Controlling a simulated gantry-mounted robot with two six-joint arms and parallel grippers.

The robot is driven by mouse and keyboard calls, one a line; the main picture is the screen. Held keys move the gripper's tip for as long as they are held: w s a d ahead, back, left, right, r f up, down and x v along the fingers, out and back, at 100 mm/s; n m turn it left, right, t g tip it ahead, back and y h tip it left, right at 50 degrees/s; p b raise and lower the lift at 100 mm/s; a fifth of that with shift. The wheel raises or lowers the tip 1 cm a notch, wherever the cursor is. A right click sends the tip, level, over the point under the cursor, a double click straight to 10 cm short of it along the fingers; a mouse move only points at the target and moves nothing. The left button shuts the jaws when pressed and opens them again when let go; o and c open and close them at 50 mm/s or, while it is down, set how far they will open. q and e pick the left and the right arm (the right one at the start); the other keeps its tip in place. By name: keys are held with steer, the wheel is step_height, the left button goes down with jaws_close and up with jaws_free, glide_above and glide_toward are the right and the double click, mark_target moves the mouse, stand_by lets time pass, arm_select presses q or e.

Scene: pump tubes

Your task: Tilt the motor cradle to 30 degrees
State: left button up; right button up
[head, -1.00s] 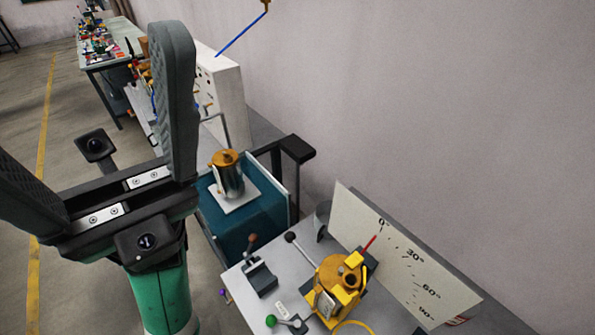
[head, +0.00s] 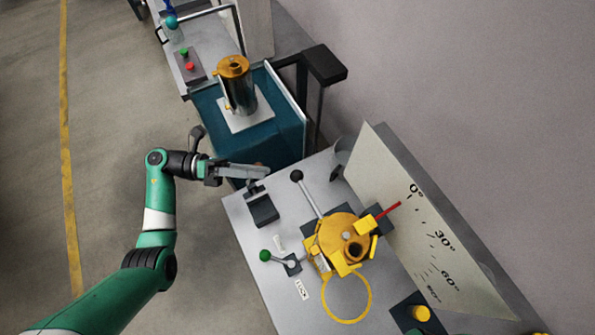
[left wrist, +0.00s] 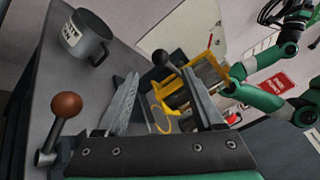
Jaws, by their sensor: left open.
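The yellow motor cradle (head: 343,240) sits on the grey bench, and it also shows in the left wrist view (left wrist: 205,72). Its red pointer (head: 388,211) lies near the 0° mark of the white angle board (head: 440,235). A lever with a black knob (head: 297,176) reaches out from the cradle. My left gripper (head: 262,172) is open and empty, to the left of this knob. In the left wrist view the black knob (left wrist: 160,57) appears between and beyond its fingers (left wrist: 160,85). My right arm shows there, but its dark end (left wrist: 290,12) is unclear.
A brown-knobbed lever (left wrist: 66,106) stands close to my left gripper; its base (head: 263,208) is on the bench. A green-knobbed lever (head: 266,256) is nearer the front. A grey mug (left wrist: 88,38) stands behind. A metal pump (head: 237,88) sits on a teal cart.

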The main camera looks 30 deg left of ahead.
mark_target(297, 175)
arm_select(q)
steer(key=x, duration=0.9)
steer(key=shift+w+d, duration=0.1)
steer(key=shift+d, duration=0.2)
jaws_close()
stand_by(0.8)
